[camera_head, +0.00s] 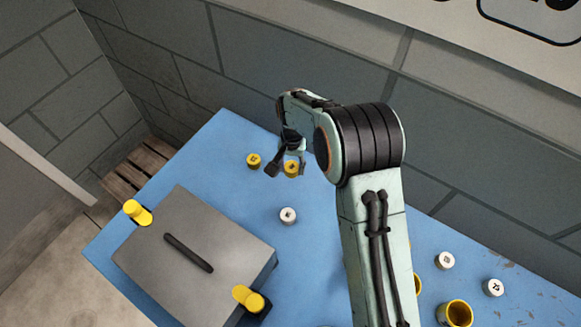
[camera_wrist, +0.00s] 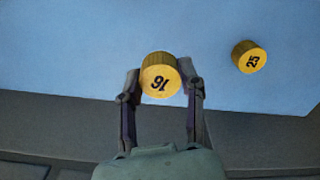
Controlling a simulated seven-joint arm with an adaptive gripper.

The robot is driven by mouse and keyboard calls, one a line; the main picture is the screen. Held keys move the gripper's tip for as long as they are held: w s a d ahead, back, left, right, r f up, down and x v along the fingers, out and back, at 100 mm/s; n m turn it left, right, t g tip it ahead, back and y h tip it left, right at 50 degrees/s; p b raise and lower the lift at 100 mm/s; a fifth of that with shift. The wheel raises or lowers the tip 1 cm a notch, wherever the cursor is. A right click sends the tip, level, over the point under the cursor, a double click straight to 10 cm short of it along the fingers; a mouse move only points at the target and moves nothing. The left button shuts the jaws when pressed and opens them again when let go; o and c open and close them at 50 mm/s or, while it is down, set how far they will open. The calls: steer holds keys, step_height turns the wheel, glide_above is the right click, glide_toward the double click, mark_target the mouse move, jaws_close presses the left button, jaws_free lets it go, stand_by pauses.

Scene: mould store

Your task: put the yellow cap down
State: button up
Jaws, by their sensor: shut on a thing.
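My gripper (camera_head: 287,168) is at the far part of the blue table. In the wrist view my gripper (camera_wrist: 160,76) has its two fingers closed on the sides of a yellow cap (camera_wrist: 160,84) with a dark number that reads as 16 or 91. The held cap also shows in the head view (camera_head: 292,169), partly behind the fingers. I cannot tell whether its underside touches the table. A second yellow cap (camera_wrist: 249,57), marked 25, stands apart from my gripper; it also shows in the head view (camera_head: 254,160), just left of the held one.
The blue table (camera_head: 222,150) has free room around the caps. A grey block (camera_head: 200,240) with a dark handle and two yellow pegs stands front left. White caps (camera_head: 288,215) (camera_head: 445,260) and a yellow cup (camera_head: 457,312) stand nearer and right. A wall (camera_head: 260,60) runs behind.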

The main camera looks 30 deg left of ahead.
mark_target(290, 171)
steer(key=shift+w+a+f, duration=0.3)
steer(key=shift+f, duration=0.15)
steer(key=shift+w+a+f, duration=0.25)
steer(key=shift+f, duration=0.2)
steer(key=shift+w+a+f, duration=0.1)
steer(key=shift+f, duration=0.85)
steer(key=shift+w+a+f, duration=0.1)
steer(key=shift+f, duration=0.85)
steer(key=shift+f, duration=0.1)
steer(key=o, duration=0.8)
step_height(290, 171, up, 12)
steer(key=shift+r, duration=0.2)
